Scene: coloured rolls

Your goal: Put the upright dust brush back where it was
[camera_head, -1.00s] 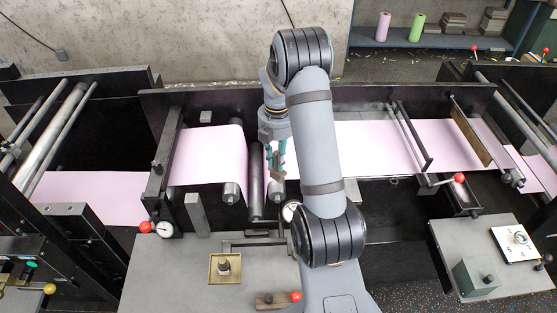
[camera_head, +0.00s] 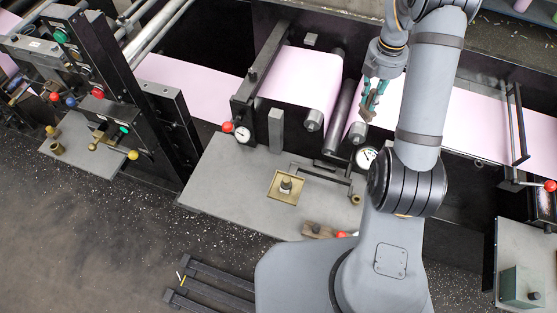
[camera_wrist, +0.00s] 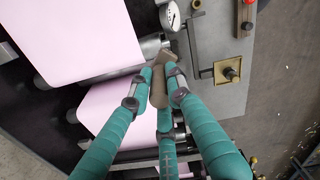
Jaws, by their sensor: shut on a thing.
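My gripper (camera_head: 371,97) hangs over the roller end of the press, and its teal fingers also show in the wrist view (camera_wrist: 164,82). It is shut on a brown piece, which looks like the dust brush (camera_wrist: 157,90). In the head view this brush (camera_head: 367,114) is a small brown shape at the fingertips, beside the right roller end (camera_head: 357,132). The fingers cover part of it, and I cannot tell its bristles or exact tilt. It looks held above the grey table (camera_head: 235,180), not standing on it.
A brass tray (camera_head: 272,197) with a knob stands on the grey table. A wooden block (camera_head: 318,230) with a red ball lies near the front edge. A gauge (camera_head: 366,158) and a grey upright post (camera_head: 275,130) are close to the rollers. The table's left part is clear.

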